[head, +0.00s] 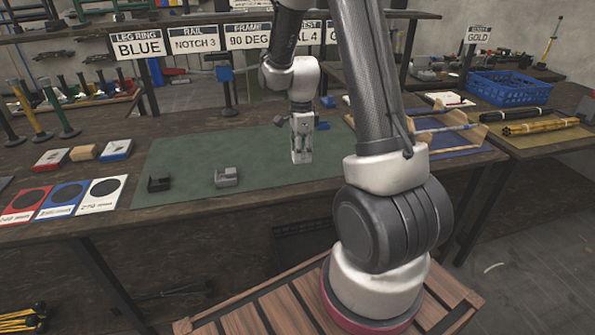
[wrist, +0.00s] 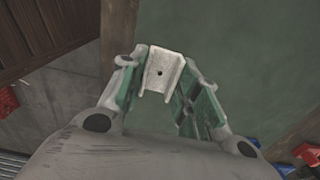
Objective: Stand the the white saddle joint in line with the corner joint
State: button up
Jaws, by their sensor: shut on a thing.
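The white saddle joint (head: 301,155) is held between the fingers of my gripper (head: 302,127) over the right part of the green mat (head: 190,150). In the wrist view the saddle joint (wrist: 162,68) shows as a pale channel with a small dark hole, and the fingers are on either side of it. In the head view it hangs upright below the fingers; I cannot tell if it touches the mat. A grey joint (head: 227,178) and a black joint (head: 159,184) sit apart to the left on the mat. I cannot tell for certain which is the corner joint.
Red, blue and white cards with dark discs (head: 64,198) lie left of the mat. Small boxes (head: 84,152) stand behind them. Signs (head: 138,43) line the back. A blue crate (head: 510,88) and bundled rods (head: 540,126) are at the right. The mat between the joints is clear.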

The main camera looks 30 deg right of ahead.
aim_at(301, 173)
jog(key=shift+f, duration=2.5)
jog(key=shift+f, duration=0.15)
jog(key=o, duration=0.8)
jog(key=shift+o, duration=0.2)
